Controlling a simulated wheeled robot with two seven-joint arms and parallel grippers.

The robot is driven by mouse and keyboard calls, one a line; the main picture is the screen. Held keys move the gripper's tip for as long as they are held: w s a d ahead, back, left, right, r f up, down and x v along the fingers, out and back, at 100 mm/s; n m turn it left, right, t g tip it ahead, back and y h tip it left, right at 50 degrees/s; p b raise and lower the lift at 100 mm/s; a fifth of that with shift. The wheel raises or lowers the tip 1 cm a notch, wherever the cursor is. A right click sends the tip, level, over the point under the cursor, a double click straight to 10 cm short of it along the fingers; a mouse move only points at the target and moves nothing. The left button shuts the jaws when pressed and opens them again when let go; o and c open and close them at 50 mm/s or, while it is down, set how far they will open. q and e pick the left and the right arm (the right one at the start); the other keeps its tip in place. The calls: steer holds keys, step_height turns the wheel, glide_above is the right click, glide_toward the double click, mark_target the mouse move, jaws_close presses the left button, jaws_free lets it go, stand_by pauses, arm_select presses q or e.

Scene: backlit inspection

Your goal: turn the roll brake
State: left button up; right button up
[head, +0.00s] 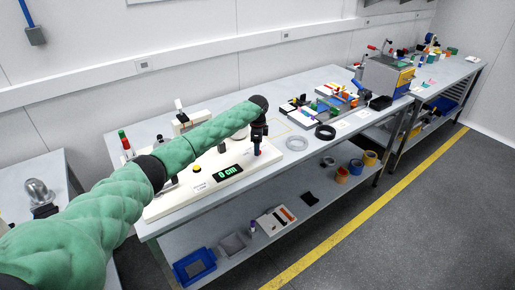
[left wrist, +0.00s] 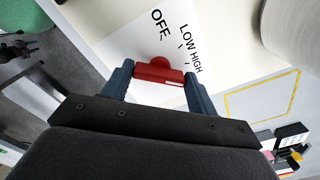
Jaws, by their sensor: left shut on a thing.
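The roll brake is a red knob (left wrist: 158,72) on a white panel marked OFF, LOW and HIGH in the left wrist view. My left gripper (left wrist: 158,73) has its two blue-grey fingers on either side of the red bar and is shut on it. In the head view the left gripper (head: 257,150) points down at the right end of a cream machine base (head: 165,207). Little of the knob shows there, and I cannot tell which mark it points to. My right gripper is not in view.
A green display (head: 229,173) reading 0 cm and a yellow button (head: 197,171) are on the base. Coloured parts and a grey machine (head: 385,76) stand further back.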

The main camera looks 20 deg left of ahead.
arm_select(q)
steer(key=m, duration=0.2)
steer(key=shift+w+m+b, duration=0.1)
steer(key=shift+m+b, duration=0.3)
steer(key=shift+r+m, duration=0.1)
steer(key=shift+m, duration=0.4)
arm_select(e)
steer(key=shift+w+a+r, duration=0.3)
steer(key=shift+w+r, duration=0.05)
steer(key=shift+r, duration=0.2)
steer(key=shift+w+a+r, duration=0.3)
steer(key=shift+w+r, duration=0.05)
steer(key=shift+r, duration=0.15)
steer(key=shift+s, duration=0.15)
arm_select(q)
steer(key=o, duration=1)
steer(key=shift+c, duration=0.2)
steer(key=shift+o, duration=0.2)
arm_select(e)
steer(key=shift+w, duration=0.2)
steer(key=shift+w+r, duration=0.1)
